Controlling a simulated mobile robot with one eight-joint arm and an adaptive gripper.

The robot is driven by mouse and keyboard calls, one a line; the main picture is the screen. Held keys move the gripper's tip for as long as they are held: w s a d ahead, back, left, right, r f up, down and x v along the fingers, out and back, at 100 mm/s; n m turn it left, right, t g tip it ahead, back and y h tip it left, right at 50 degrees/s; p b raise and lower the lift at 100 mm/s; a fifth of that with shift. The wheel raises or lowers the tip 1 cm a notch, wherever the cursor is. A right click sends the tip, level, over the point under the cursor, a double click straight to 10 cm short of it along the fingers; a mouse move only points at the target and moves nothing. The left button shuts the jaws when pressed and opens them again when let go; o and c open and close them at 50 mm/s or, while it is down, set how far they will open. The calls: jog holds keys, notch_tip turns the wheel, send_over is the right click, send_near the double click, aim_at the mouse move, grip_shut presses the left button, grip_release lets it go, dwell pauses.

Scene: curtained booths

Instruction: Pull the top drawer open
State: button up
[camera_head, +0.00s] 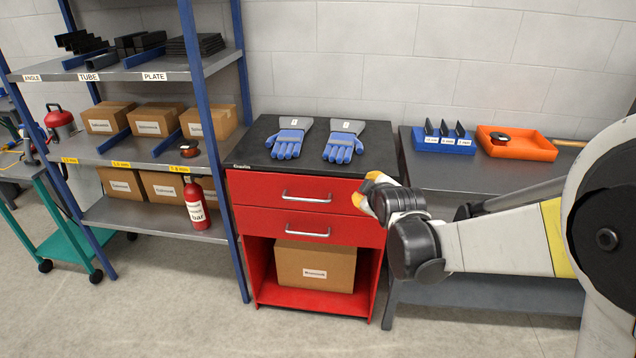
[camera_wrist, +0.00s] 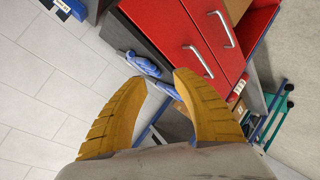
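The red cabinet (camera_head: 248,255) stands in the middle of the head view. Its top drawer (camera_head: 255,188) is closed, with a silver bar handle (camera_head: 306,197) across its front. In the wrist view the top drawer (camera_wrist: 160,22) and its handle (camera_wrist: 203,62) show tilted, beyond the fingers. My gripper (camera_head: 366,190) is in front of the cabinet's right side, to the right of the top handle and apart from it. Its yellow fingers (camera_wrist: 160,82) are spread open with nothing between them.
The lower drawer (camera_head: 260,222) is closed, with a box (camera_head: 315,265) beneath it. Blue gloves (camera_head: 345,140) lie on the cabinet top. A shelf rack (camera_head: 215,100) stands close on the left, a grey table (camera_head: 440,175) on the right. The floor in front is clear.

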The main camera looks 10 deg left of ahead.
jog(key=w+a+f+n+t+y, duration=0.1)
jog(key=w+a+f+n+y, duration=0.1)
jog(key=w+a+f+n, duration=0.55)
jog(key=t+y, duration=0.1)
send_near(307, 200)
jog(key=shift+n, duration=0.35)
jog(key=b+x, duration=0.3)
jog(key=x, duration=0.7)
jog(key=shift+w+a+f, duration=0.1)
jog(key=shift+w+f, duration=0.05)
jog(key=shift+w, duration=0.2)
grip_shut()
